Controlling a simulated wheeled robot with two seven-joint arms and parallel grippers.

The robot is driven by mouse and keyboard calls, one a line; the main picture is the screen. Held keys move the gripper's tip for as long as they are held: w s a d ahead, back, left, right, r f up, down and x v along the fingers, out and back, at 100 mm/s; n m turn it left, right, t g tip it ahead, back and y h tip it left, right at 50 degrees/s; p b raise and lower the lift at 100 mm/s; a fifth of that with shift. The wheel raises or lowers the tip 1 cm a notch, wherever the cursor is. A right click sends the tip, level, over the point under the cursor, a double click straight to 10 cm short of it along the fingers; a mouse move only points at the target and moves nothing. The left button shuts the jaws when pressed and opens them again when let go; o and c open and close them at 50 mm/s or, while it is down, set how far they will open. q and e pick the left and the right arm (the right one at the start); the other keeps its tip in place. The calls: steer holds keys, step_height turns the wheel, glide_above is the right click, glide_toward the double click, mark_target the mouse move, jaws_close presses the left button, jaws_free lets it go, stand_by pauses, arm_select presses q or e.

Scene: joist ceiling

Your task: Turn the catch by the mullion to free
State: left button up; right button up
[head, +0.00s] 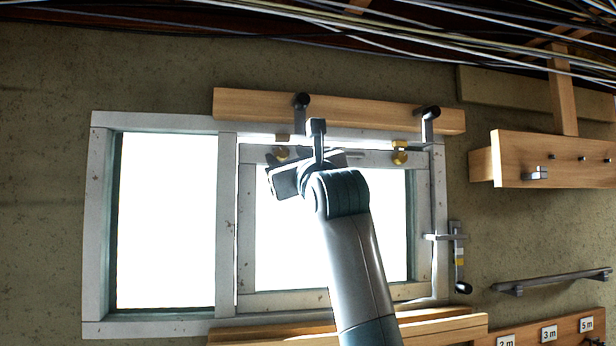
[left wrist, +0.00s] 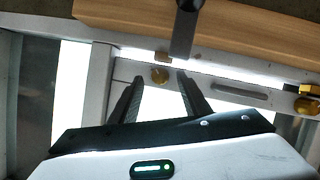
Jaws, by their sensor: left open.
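The brass catch (head: 281,153) nearest the mullion (head: 226,225) sits on the top rail of the white window sash, partly hidden behind my left gripper in the head view. In the left wrist view the catch (left wrist: 159,75) shows as a round brass knob, with a small tan block just above it on the frame. My left gripper (left wrist: 159,84) is open, its two dark fingers pointing up at the rail, one on each side of the knob in the picture. I cannot tell whether they touch it. My right gripper is not in view.
A second brass catch (head: 399,156) is on the rail's right. Two dark-knobbed grey levers (head: 301,105) (head: 430,115) hang in front of the wooden beam (head: 365,110) above. Cables (head: 400,35) run under the ceiling.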

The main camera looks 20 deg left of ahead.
arm_select(q)
steer(key=b+v, duration=0.7)
steer(key=v, duration=0.9)
steer(key=shift+s+f+b, duration=0.2)
steer(key=shift+b, duration=0.2)
steer(key=shift+d, duration=0.1)
